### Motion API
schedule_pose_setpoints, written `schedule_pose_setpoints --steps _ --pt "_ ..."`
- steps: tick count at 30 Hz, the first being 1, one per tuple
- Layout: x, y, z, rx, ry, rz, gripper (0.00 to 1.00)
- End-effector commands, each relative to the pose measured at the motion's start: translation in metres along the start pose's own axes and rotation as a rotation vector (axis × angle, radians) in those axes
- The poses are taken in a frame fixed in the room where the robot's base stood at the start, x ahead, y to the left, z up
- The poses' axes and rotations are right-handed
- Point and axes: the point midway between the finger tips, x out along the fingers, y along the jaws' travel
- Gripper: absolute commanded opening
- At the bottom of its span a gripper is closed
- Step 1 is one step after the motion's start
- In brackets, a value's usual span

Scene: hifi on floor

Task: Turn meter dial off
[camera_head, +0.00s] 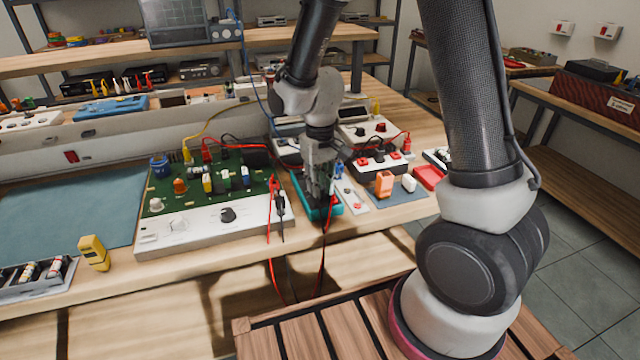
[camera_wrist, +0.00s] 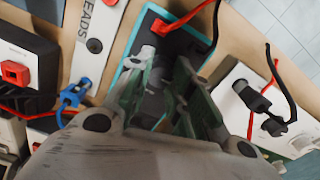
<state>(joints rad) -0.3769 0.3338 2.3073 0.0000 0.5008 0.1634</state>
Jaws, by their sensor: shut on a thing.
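The meter (camera_head: 336,211) is a dark device with a teal case, lying on the bench right of the green circuit board. In the wrist view the meter (camera_wrist: 188,44) is below my gripper, with a red plug (camera_wrist: 166,25) at one end. My gripper (camera_head: 319,192) points down over the meter. In the wrist view my gripper (camera_wrist: 163,82) has its fingers on both sides of the dial and is shut on it. The dial is mostly hidden between the fingers, so its setting cannot be read.
A circuit board (camera_head: 215,180) with a white control panel (camera_head: 190,229) stands left of the meter. Red and black test leads (camera_head: 275,205) hang over the bench's front edge. A white "LEADS" strip (camera_head: 350,198) and an orange block (camera_head: 384,184) stand close on the right.

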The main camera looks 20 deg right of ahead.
Motion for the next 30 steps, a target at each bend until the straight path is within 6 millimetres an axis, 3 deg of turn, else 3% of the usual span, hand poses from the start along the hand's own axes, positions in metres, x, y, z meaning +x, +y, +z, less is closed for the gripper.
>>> schedule_pose_setpoints --steps 7,8,11,23,30 --pt "0.000 0.000 -0.001 -0.001 0.002 0.000 0.00" --pt "0.000 0.000 -0.001 -0.001 0.002 0.000 0.27" --pt "0.000 0.000 -0.001 -0.001 0.002 0.000 0.45" --pt "-0.007 0.000 -0.001 0.000 0.002 0.000 0.45" --pt "-0.054 0.000 -0.002 0.000 0.007 -0.001 0.45"
